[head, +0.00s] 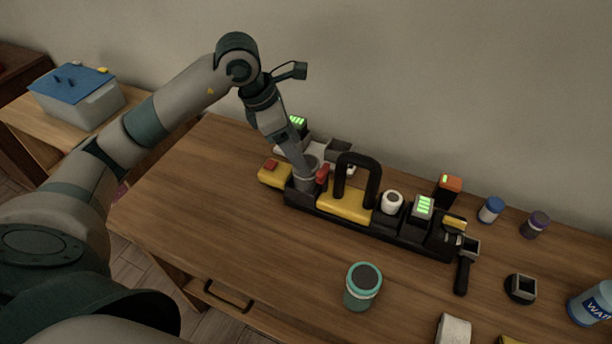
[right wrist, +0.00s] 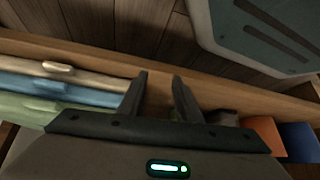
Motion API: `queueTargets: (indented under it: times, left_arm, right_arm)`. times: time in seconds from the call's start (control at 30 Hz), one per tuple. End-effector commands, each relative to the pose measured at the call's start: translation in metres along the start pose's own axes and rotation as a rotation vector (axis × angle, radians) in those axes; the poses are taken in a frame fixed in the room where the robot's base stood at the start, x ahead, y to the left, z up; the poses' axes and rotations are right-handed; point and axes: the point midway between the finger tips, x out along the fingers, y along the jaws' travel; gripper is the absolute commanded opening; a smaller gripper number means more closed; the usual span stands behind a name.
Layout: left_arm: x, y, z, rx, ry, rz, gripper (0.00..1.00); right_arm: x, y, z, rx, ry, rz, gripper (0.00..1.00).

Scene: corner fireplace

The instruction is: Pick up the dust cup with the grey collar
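A teal cup (head: 359,298) with a dark round top and a pale band below it stands upright on the table, in front of the black caddy. I cannot tell whether its band is the grey collar. A grey cylinder (head: 306,178) stands at the left end of the caddy (head: 410,236). My left gripper (head: 302,162) points down at this cylinder, well behind and left of the teal cup. Its fingers are too small and covered to read. My right gripper (right wrist: 158,92) is open and empty in the right wrist view; it is out of the head view.
The caddy holds a black handle (head: 357,162), a white roll (head: 392,202) and a green-lit block (head: 422,207). Blue-lidded (head: 490,211) and purple-lidded (head: 534,225) jars stand behind at right. The table's front left is clear. Folded cloths (right wrist: 60,85) lie near my right gripper.

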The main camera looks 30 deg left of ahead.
Motion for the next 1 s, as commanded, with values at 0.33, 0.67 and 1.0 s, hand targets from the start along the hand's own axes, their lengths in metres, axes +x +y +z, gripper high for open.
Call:
queueTargets:
  times: [0.33,0.67,1.0]
  left_arm:
    - [0.037,-0.005,-0.003,-0.001,0.001,-0.004,0.7]
    - [0.045,-0.004,-0.003,0.0,0.0,-0.001,0.7]
    - [0.044,-0.004,-0.003,0.0,0.0,-0.001,0.49]
  right_arm:
    - [-0.006,-0.012,-0.013,-0.005,0.079,-0.015,0.31]
    - [-0.005,-0.012,-0.011,-0.006,0.081,-0.016,0.31]
    - [-0.005,-0.012,-0.012,-0.006,0.081,-0.016,0.31]
